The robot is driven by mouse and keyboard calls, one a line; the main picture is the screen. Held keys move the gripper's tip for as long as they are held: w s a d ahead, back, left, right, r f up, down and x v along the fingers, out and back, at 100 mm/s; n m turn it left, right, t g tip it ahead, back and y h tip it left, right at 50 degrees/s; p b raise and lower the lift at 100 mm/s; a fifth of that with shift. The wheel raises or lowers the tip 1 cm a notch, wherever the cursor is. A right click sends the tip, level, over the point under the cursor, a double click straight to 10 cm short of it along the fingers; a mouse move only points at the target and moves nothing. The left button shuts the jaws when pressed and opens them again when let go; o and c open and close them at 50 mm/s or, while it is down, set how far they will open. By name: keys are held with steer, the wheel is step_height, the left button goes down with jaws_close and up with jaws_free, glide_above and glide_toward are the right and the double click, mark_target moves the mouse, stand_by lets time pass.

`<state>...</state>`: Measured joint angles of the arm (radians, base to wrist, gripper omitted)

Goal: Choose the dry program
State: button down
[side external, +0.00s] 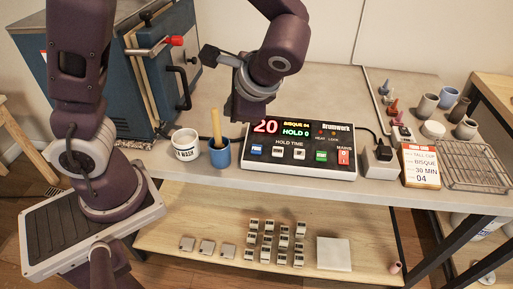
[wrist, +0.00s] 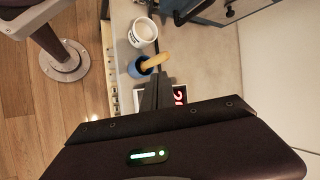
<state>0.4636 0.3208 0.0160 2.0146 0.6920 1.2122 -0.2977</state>
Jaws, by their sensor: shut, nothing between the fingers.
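The kiln controller (side external: 300,168) lies on the bench, with its display (side external: 282,128) reading a red "20", "BISQUE 04" and "HOLD 0". Its lower row has a blue button (side external: 257,150), white buttons (side external: 288,152) around "HOLD TIME", a green button (side external: 321,156) and a red mains switch (side external: 344,157). No "dry" label is readable. My gripper (side external: 238,118) is shut and empty, over the controller's upper left corner. In the wrist view its fingers (wrist: 155,92) are together and hide most of the controller; part of the red digits (wrist: 180,96) shows beside them.
A blue cup (side external: 219,157) with a wooden tool and a white wash pot (side external: 186,146) stand left of the controller. The blue kiln (side external: 165,75) stands behind them.

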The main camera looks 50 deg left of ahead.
steer(key=w+d+f+m+t+y, duration=0.1)
steer(key=w+f+m+y, duration=0.1)
steer(key=w+f+y, duration=0.1)
steer(key=shift+w+d+f+m, duration=0.35)
steer(key=shift+w+f, duration=0.35)
steer(key=shift+w, duration=0.35)
glide_above(258, 156)
steer(key=shift+d+f, duration=0.1)
steer(key=shift+f, duration=4.2)
steer(key=shift+f, duration=0.4)
steer(key=shift+w+f, duration=0.1)
steer(key=shift+f, duration=0.25)
steer(key=shift+r, duration=0.8)
